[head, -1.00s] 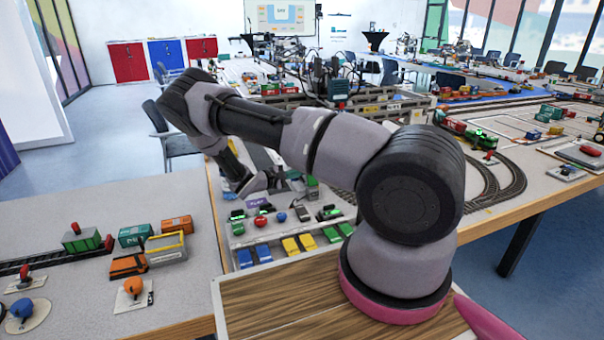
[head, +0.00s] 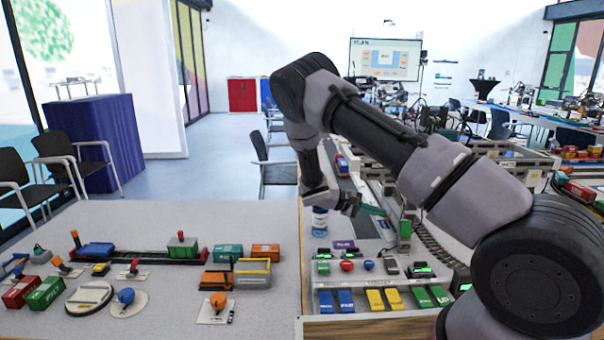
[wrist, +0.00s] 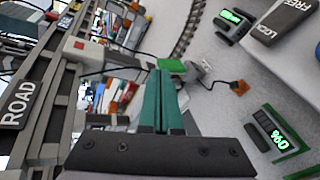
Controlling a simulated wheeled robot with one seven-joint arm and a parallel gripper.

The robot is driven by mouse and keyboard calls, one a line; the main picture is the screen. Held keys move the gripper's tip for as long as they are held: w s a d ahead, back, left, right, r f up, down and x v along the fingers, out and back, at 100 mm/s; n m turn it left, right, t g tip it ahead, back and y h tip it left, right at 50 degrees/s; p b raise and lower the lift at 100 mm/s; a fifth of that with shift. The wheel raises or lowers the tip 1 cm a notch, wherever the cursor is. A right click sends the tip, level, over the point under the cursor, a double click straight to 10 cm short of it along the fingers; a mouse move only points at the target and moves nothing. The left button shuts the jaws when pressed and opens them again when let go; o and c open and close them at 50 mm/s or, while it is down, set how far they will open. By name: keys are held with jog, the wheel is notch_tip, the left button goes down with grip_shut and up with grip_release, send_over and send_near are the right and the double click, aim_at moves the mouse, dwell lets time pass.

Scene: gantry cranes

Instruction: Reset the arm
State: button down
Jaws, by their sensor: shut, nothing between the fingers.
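My gripper (head: 374,211) hangs at the end of my grey and black arm, over the far part of the control table in the head view. In the wrist view its two green fingers (wrist: 163,100) are pressed together with nothing between them. My arm reaches from the lower right, up to the left, then bends down. Below and in front of the gripper are a purple label (head: 343,244), a red button (head: 347,265) and a blue button (head: 369,265). My arm hides part of the layout behind it.
A table at left holds a yellow-framed wagon (head: 252,273), a green container (head: 45,292) and several other toy pieces. Yellow blocks (head: 375,300) sit at the near edge of the control table. In the wrist view, a ROAD beam (wrist: 18,104) stands close at left and a display (wrist: 272,130) at right.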

jog(key=s+r+m+y, duration=0.4)
jog(key=s+r+y, duration=0.25)
jog(key=r, duration=0.65)
jog(key=s+r+m+y, duration=0.45)
jog(key=s+r, duration=0.35)
jog(key=r, duration=0.5)
jog(key=s+a+r+m+t+y, duration=0.1)
jog(key=s+r+t+y, duration=0.3)
jog(key=s+r, duration=0.8)
jog(key=s+a+t, duration=0.1)
jog(key=s, duration=0.2)
jog(key=shift+s+a+r+t+y, duration=0.15)
jog(key=shift+s+a+t+y, duration=0.15)
jog(key=shift+s+t, duration=0.1)
